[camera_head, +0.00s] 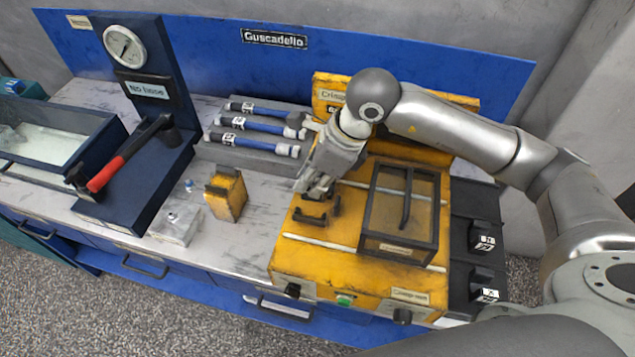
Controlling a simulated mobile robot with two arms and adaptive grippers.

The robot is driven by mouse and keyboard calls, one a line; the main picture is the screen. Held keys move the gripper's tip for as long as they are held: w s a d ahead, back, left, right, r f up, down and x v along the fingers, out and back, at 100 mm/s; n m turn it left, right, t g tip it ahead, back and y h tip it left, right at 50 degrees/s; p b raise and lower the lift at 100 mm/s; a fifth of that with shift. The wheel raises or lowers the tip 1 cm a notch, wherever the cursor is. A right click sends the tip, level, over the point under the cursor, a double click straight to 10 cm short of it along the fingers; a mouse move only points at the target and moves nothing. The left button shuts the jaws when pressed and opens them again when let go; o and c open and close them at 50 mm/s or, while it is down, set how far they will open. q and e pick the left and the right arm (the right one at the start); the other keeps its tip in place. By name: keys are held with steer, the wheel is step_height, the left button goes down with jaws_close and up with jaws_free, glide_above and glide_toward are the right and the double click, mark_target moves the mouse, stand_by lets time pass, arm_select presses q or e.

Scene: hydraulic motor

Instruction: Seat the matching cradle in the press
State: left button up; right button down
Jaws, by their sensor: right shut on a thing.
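The yellow press (300,265) stands on the bench, with a dark-framed clear guard (400,215) on its right half. My right gripper (319,188) reaches over the press's left half and is shut on a small dark piece, apparently a cradle (314,216). Its dark prongs show just below the fingers, low over or at the press bed. I cannot tell whether it touches the bed or how it sits. Two black cradles with white labels, an upper one (484,237) and a lower one (483,284), stand in the black rack (462,215) right of the press. My left gripper is not in view.
Several blue hoses (258,125) lie on a grey rack behind and left of the press. A yellow block (226,193) and a small metal block (176,223) stand left of it. A dark gauge stand with a red-handled lever (115,165) is farther left.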

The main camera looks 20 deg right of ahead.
steer(key=shift+w+r+m, duration=0.15)
steer(key=shift+w+m, duration=0.25)
steer(key=shift+w, duration=0.05)
steer(key=shift+a, duration=0.1)
steer(key=shift+s+f+b, duration=0.1)
steer(key=shift+f+b, duration=0.2)
steer(key=shift+f, duration=0.6)
steer(key=shift+f+b, duration=0.85)
steer(key=shift+f, duration=0.7)
steer(key=shift+f+b, duration=1.45)
steer(key=shift+b, duration=0.35)
